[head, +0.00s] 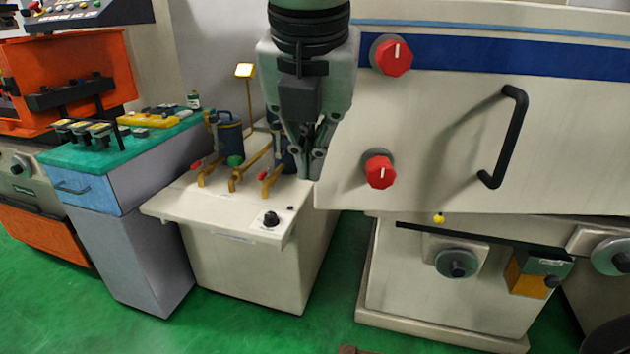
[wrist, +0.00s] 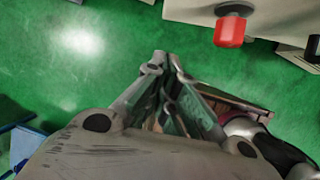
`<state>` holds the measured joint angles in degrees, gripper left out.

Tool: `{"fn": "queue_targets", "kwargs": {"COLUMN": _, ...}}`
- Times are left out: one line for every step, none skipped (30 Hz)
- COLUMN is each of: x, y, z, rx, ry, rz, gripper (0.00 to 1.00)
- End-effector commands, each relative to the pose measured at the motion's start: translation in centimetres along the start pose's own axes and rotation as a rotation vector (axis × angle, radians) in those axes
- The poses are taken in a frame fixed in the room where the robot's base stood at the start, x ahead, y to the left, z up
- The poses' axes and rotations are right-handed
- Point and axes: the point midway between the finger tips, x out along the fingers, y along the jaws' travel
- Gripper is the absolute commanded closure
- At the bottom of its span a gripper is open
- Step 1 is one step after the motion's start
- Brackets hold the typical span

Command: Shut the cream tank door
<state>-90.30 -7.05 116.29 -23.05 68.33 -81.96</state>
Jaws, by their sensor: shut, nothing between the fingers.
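The cream tank door (head: 445,125) fills the right of the head view. It carries a black bar handle (head: 513,135), a blue stripe and two red knobs, an upper one (head: 393,57) and a lower one (head: 380,172). My gripper (head: 313,172) points down just left of the door's left edge, shut and empty. In the wrist view my gripper's fingertips (wrist: 167,60) are together over green floor. A red knob (wrist: 229,32) shows there at the upper right. I cannot tell how far the door stands from its frame or whether my gripper touches it.
A cream cabinet (head: 240,250) with brass-coloured fittings stands left of the door. Farther left is a grey-blue cabinet (head: 140,255) with a green top. The machine base (head: 430,295) with round knobs lies below the door. Green floor (head: 240,330) is clear in front.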

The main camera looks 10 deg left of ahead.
Motion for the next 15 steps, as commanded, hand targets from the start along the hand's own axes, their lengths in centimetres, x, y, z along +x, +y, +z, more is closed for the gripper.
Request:
{"fn": "queue_targets", "kwargs": {"x": 0.0, "y": -0.2, "z": 0.1, "rx": -0.053, "ry": -0.004, "rz": -0.006, "gripper": 1.0}}
{"fn": "queue_targets", "kwargs": {"x": 0.0, "y": -0.2, "z": 0.1, "rx": -0.083, "ry": -0.005, "rz": -0.009, "gripper": 1.0}}
{"fn": "queue_targets", "kwargs": {"x": 0.1, "y": -0.3, "z": 0.1, "rx": -0.115, "ry": -0.005, "rz": -0.012, "gripper": 1.0}}
{"fn": "queue_targets", "kwargs": {"x": 0.1, "y": -0.3, "z": 0.1, "rx": -0.133, "ry": -0.004, "rz": -0.012, "gripper": 1.0}}
{"fn": "queue_targets", "kwargs": {"x": 0.2, "y": -0.3, "z": 0.1, "rx": -0.144, "ry": -0.004, "rz": -0.013, "gripper": 1.0}}
{"fn": "queue_targets", "kwargs": {"x": 0.4, "y": -0.3, "z": 0.1, "rx": -0.154, "ry": -0.004, "rz": -0.013, "gripper": 1.0}}
{"fn": "queue_targets", "kwargs": {"x": 0.7, "y": -0.3, "z": 0.1, "rx": -0.156, "ry": -0.004, "rz": -0.013, "gripper": 1.0}}
{"fn": "queue_targets", "kwargs": {"x": 1.0, "y": -0.3, "z": 0.1, "rx": -0.156, "ry": -0.004, "rz": -0.013, "gripper": 1.0}}
{"fn": "queue_targets", "kwargs": {"x": 1.5, "y": -0.4, "z": 0.2, "rx": -0.156, "ry": -0.004, "rz": -0.014, "gripper": 1.0}}
{"fn": "queue_targets", "kwargs": {"x": 1.9, "y": -0.4, "z": 0.1, "rx": -0.156, "ry": -0.003, "rz": -0.014, "gripper": 1.0}}
{"fn": "queue_targets", "kwargs": {"x": 2.5, "y": -0.4, "z": 0.1, "rx": -0.155, "ry": -0.003, "rz": -0.015, "gripper": 1.0}}
{"fn": "queue_targets", "kwargs": {"x": 3.2, "y": -0.4, "z": 0.1, "rx": -0.155, "ry": -0.002, "rz": -0.015, "gripper": 1.0}}
{"fn": "queue_targets", "kwargs": {"x": 3.9, "y": -0.5, "z": 0.1, "rx": -0.154, "ry": -0.002, "rz": -0.017, "gripper": 1.0}}
{"fn": "queue_targets", "kwargs": {"x": 4.6, "y": -0.5, "z": 0.1, "rx": -0.153, "ry": -0.002, "rz": -0.016, "gripper": 1.0}}
{"fn": "queue_targets", "kwargs": {"x": 5.4, "y": -0.5, "z": 0.1, "rx": -0.153, "ry": -0.002, "rz": -0.017, "gripper": 1.0}}
